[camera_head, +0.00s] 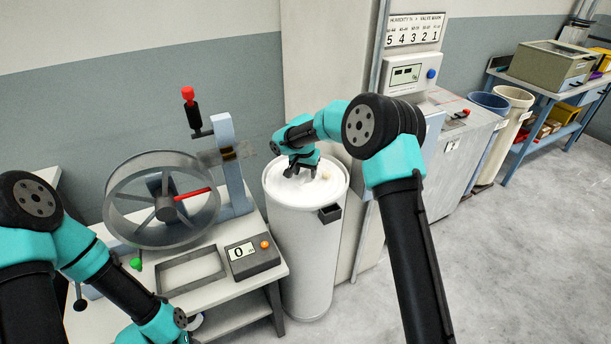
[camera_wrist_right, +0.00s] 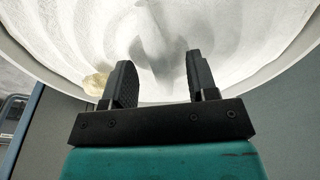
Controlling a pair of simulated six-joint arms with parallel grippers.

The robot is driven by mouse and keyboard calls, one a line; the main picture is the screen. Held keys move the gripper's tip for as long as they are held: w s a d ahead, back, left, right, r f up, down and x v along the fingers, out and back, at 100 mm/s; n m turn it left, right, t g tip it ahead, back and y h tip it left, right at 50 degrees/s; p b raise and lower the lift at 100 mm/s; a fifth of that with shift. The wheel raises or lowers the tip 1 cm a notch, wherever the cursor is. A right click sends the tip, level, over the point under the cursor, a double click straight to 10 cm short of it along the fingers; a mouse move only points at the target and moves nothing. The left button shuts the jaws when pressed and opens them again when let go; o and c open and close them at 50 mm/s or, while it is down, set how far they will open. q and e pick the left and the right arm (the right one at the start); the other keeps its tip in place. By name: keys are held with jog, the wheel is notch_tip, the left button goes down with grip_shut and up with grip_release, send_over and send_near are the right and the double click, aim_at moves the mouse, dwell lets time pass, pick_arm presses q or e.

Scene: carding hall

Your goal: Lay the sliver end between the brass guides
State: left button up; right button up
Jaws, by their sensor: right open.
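My right gripper (camera_head: 301,172) is over the mouth of the tall white can (camera_head: 303,255), open. In the right wrist view its two fingers (camera_wrist_right: 158,85) stand apart with nothing clearly between them. White coiled sliver (camera_head: 325,188) fills the can. A raised white strand, seemingly the sliver end (camera_wrist_right: 153,35), shows beyond and between the fingertips; whether they touch it I cannot tell. The brass guides (camera_head: 228,153) show small on the blue-grey upright by the reel, left of the can. My left arm reaches the bottom edge; its gripper is out of frame.
The spoked reel (camera_head: 163,199) with a red handle stands on the bench, beside a grey tray frame (camera_head: 190,270) and a counter box (camera_head: 251,258) reading 0. A yellowish tuft (camera_wrist_right: 97,83) lies near the can rim. Clear floor lies at right.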

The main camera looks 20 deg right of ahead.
aim_at(306, 172)
jog(key=shift+f, duration=0.15)
dwell(0.3)
grip_shut()
dwell(0.5)
jog(key=shift+r, duration=1.65)
jog(key=shift+s+r, duration=0.2)
jog(key=s+a, duration=0.2)
jog(key=s, duration=0.5)
jog(key=s+a+r, duration=0.1)
jog(key=s+a, duration=0.1)
jog(key=s, duration=0.6)
jog(key=shift+a+r, duration=0.15)
jog(key=shift+a, duration=0.1)
jog(key=shift+d, duration=0.1)
jog(key=shift+s+d+f+n, duration=0.15)
jog(key=shift+d+f+n, duration=0.2)
jog(key=shift+d+n, duration=0.5)
jog(key=shift+s+d+f+n, duration=0.1)
jog(key=shift+d+f+n, duration=0.25)
jog(key=shift+d+n, duration=0.5)
